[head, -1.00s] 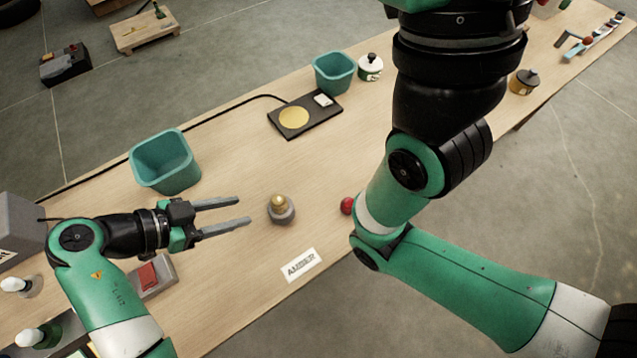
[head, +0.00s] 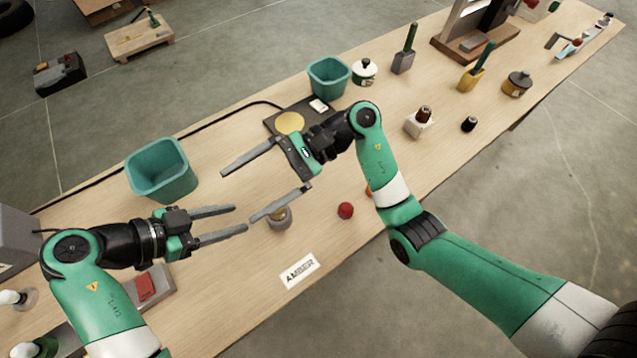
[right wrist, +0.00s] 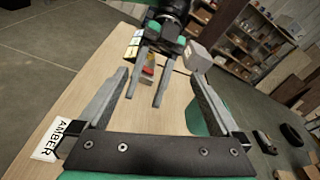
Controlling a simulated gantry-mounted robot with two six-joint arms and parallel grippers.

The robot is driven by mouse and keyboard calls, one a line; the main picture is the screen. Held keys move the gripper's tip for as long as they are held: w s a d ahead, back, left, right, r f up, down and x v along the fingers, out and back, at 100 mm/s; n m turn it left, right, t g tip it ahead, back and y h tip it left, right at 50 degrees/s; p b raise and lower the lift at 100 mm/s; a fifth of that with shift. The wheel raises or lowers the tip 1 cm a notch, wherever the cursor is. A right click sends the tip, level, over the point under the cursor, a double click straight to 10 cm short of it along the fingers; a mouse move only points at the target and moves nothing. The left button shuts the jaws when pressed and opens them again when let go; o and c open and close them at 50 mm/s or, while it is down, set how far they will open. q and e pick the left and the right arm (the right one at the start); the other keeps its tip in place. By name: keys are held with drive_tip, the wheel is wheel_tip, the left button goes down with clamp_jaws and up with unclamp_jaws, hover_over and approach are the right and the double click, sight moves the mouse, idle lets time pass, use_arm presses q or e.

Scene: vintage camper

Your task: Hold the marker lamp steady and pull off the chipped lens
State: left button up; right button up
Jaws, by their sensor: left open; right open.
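The marker lamp (head: 279,221) stands on the bench in the head view, a small grey round base. An earlier frame shows a gold-amber lens on top; my right gripper's near finger now covers much of it, so the chip cannot be seen. My left gripper (head: 241,218) is open and empty, its fingertips just left of the lamp. My right gripper (head: 237,197) is open, its fingers reaching left over the bench above and behind the lamp. In the right wrist view my left gripper (right wrist: 149,100) shows between the right fingers; I cannot make out the lamp there.
A white AMBER card (head: 299,271) lies in front of the lamp. A red ball-like piece (head: 345,211) lies to its right. A teal bin (head: 162,172) stands back left, another (head: 328,77) farther back. A black pad with a yellow disc (head: 290,122) lies behind.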

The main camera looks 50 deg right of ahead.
sight(278, 217)
drive_tip(key=s+d+f+m+h, duration=0.1)
drive_tip(key=d+f+m, duration=0.1)
drive_tip(key=d+f, duration=0.2)
drive_tip(key=s+d+f+m+h, duration=0.1)
drive_tip(key=d+f+m, duration=0.1)
drive_tip(key=d+f, duration=0.2)
drive_tip(key=s+d+f+m+h, duration=0.1)
drive_tip(key=d+f, duration=0.3)
drive_tip(key=f, duration=0.2)
drive_tip(key=shift+s+d+f+m+t, duration=0.15)
drive_tip(key=shift+s+f+m+t, duration=0.15)
drive_tip(key=shift+f+m+t, duration=0.1)
drive_tip(key=shift+d, duration=0.4)
drive_tip(key=shift+w+a, duration=0.15)
drive_tip(key=shift+a, duration=0.1)
drive_tip(key=x, duration=1.1)
drive_tip(key=shift+a, duration=0.15)
drive_tip(key=shift+c, duration=0.3)
